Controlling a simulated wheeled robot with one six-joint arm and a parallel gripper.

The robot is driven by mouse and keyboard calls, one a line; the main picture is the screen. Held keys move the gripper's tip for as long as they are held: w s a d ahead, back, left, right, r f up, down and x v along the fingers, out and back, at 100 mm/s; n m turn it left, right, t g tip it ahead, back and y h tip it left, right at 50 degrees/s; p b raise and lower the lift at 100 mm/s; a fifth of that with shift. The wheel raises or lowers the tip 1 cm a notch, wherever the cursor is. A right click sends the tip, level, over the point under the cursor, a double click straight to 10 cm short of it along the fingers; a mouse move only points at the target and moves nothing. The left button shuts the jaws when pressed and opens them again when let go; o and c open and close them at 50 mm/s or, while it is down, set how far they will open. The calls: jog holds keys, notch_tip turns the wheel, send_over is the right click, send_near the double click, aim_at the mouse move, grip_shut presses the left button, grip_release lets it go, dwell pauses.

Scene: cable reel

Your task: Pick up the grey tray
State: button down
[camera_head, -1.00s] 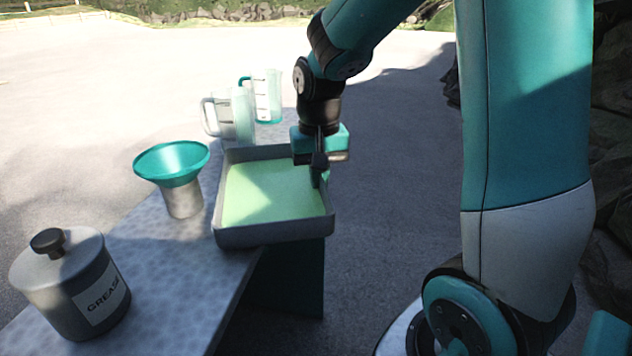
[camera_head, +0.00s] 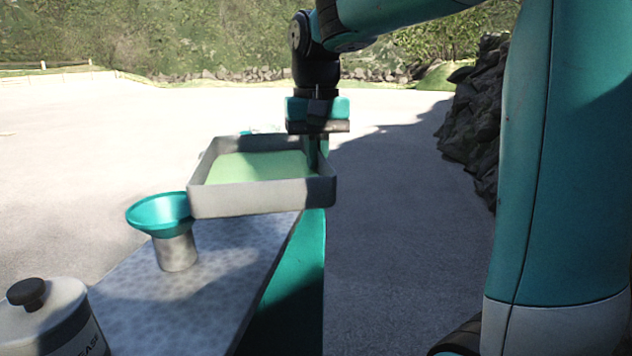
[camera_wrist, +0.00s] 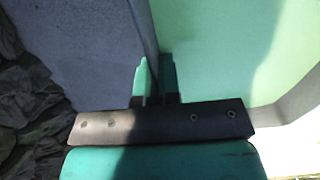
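The grey tray (camera_head: 262,198) is a shallow box with a pale green inside. It is held above the table, roughly level, in the head view. My gripper (camera_head: 316,155) points down at the tray's right wall, with its fingers on either side of that wall. In the wrist view my gripper (camera_wrist: 157,68) is closed onto the wall's edge, and the tray's green floor and a grey wall (camera_wrist: 284,106) show to the right. The fingertips are partly hidden by the wall.
The speckled table (camera_head: 205,305) lies below the tray. A teal funnel on a metal cup (camera_head: 177,250) stands left of the tray, and a lidded grease pot (camera_head: 45,325) at the near left. The jugs are almost wholly hidden behind the tray. Open ground lies to the right.

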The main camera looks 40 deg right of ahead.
jog(key=shift+r, duration=2.5)
jog(key=shift+b, duration=0.3)
